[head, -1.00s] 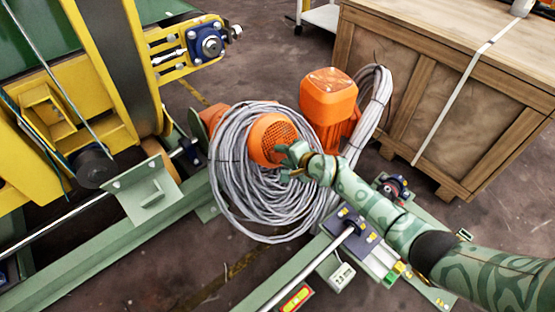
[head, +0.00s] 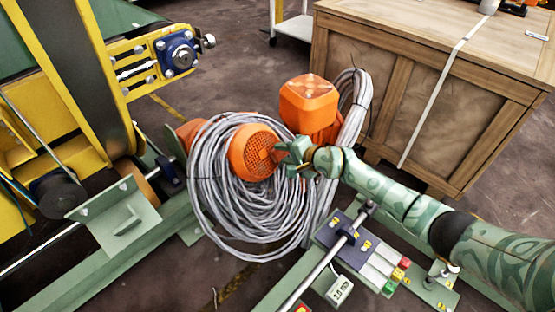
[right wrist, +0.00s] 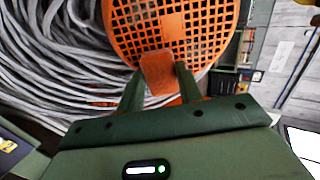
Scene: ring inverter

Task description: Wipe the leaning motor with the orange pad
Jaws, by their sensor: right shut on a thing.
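An orange motor with a round grille cover (head: 250,153) sits within a coil of grey cable in the head view. The grille (right wrist: 185,28) fills the top of the right wrist view. My right gripper (head: 284,154) is at the grille's right edge. In the right wrist view my right gripper (right wrist: 158,84) is shut on the orange pad (right wrist: 157,70), whose far end overlaps the grille's near rim. I cannot tell whether the pad touches the grille. In the head view the fingers mostly hide the pad. My left gripper is not in view.
The grey cable coil (head: 225,215) surrounds the motor. A boxy orange housing (head: 309,103) stands just behind it. A large wooden crate (head: 440,100) is at the back right. A yellow frame (head: 108,85) and green rails (head: 90,255) lie left; a small control panel (head: 360,250) is in front.

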